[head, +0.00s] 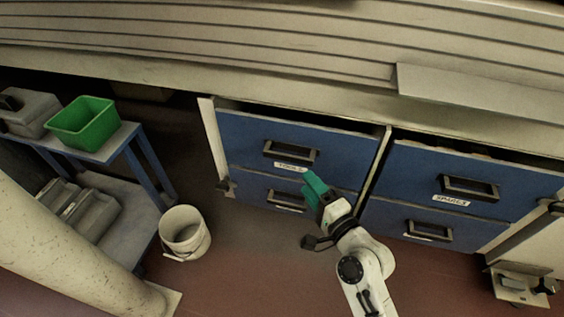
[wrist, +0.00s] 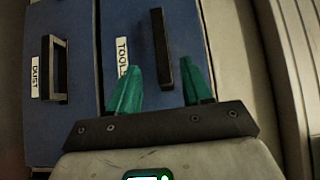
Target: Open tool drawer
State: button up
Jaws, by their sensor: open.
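The tool drawer (head: 250,140) is the upper blue drawer of the left cabinet, with a dark bar handle (head: 291,152) and a white TOOLS label (head: 289,167). A dark gap runs along its top edge; I cannot tell whether it stands slightly out. My gripper (head: 312,188), with teal fingers, is just below and right of the handle in the head view. In the wrist view my gripper (wrist: 161,66) is open. The tool drawer's handle (wrist: 161,52) lies between the lines of its fingers, beyond or near the tips; contact is not clear.
Below is a drawer labelled DUST (wrist: 37,77). The right cabinet has a SPARES drawer (head: 410,172). A white bucket (head: 184,234) stands on the floor at left, near a blue bench (head: 105,152) with a green bin (head: 83,123). Floor before the cabinets is mostly clear.

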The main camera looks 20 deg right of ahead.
aim_at(289, 160)
jog(key=w, duration=0.3)
jog(key=w+a, duration=0.1)
jog(key=w, duration=0.7)
jog(key=shift+a, duration=0.35)
grip_shut()
